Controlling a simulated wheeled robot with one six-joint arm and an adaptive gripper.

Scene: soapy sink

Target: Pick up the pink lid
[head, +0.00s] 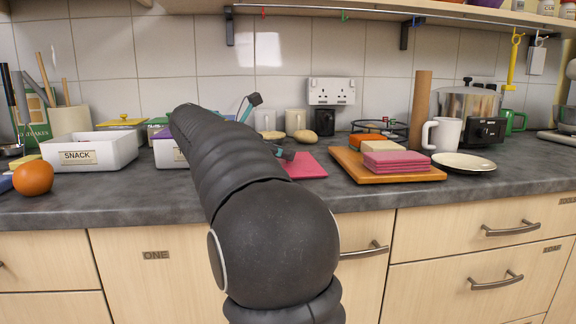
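A flat pink piece (306,168), which looks like the pink lid, lies on the grey counter just right of my arm. Its left part is hidden behind my arm. My gripper (271,127) shows only in part past the arm, with two dark fingertips well apart, one high and one low. It looks open, and I see nothing between the tips. The lower tip appears just above the pink piece's back left edge; I cannot tell whether they touch.
A wooden board (366,172) with a pink stack (398,162) lies to the right, near a white plate (463,162) and a white mug (443,134). A white SNACK bin (112,152) and an orange (33,177) stand left. The front counter strip is clear.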

